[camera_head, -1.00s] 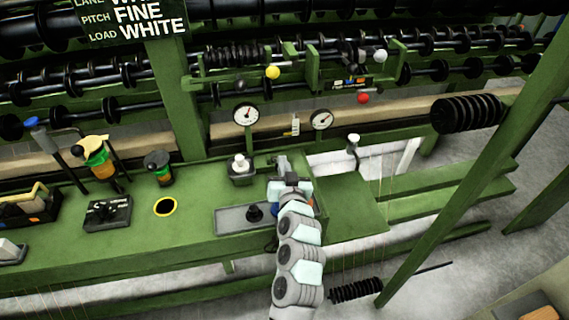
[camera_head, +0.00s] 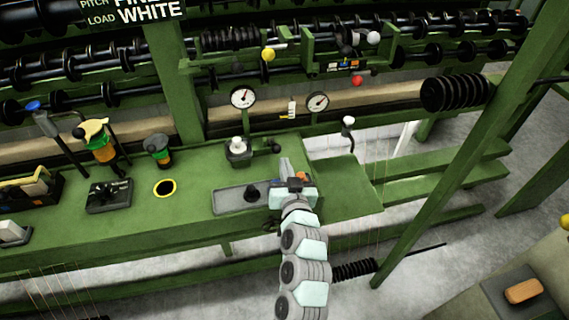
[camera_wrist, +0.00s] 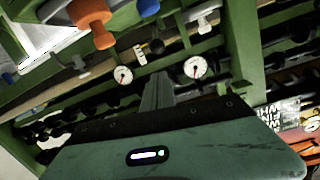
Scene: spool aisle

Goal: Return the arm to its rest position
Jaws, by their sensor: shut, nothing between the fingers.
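My gripper (camera_head: 285,168) is above the right end of the green bench (camera_head: 205,200), over the right part of a grey tray (camera_head: 228,200). Its fingers are together with nothing between them. In the wrist view, my gripper's closed fingers (camera_wrist: 157,90) point toward the green machine frame and two round dials. My arm reaches up from the bottom of the head view. The wrist view also shows an orange knob (camera_wrist: 92,22) close to the camera, left of the fingers.
Two white dials (camera_head: 243,97) stand behind the bench. A black knob (camera_head: 252,192) rises from the tray beside my gripper. A green diagonal post (camera_head: 450,165) with a black coil (camera_head: 455,92) stands to the right. A brush-like block (camera_head: 523,291) lies at lower right.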

